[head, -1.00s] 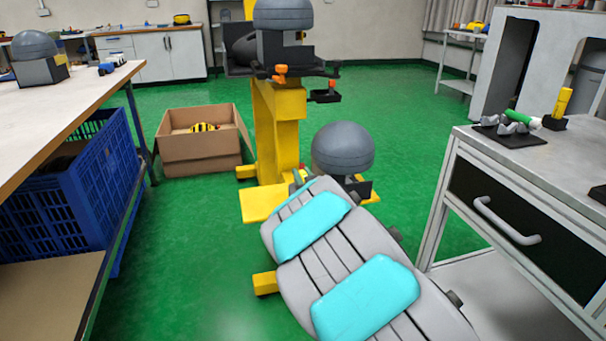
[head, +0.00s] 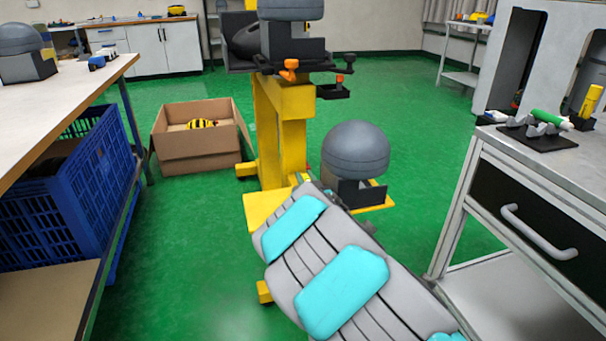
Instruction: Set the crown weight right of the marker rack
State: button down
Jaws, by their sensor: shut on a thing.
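On the cart at the right, a dark base with grey clips (head: 528,132) looks like the marker rack, with a green marker (head: 550,119) lying on it. A yellow marker (head: 587,103) stands upright just to its right. I cannot single out the crown weight for sure. A grey dome on a dark block (head: 356,148) is low beside the yellow tower, just beyond the far end of my arm. Similar domes are on the tower (head: 288,10) and the left bench (head: 20,40). My gripper is hidden beyond my arm, and so is anything in it.
The yellow drop tower (head: 283,125) stands ahead, with base feet spreading over the green floor. An open cardboard box (head: 197,152) is left of it. The left bench has a blue crate (head: 70,195) under it. The cart's drawer (head: 525,225) faces me. Floor between tower and cart is clear.

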jog(key=shift+r, duration=0.1)
jog(key=c, duration=0.7)
grip_release()
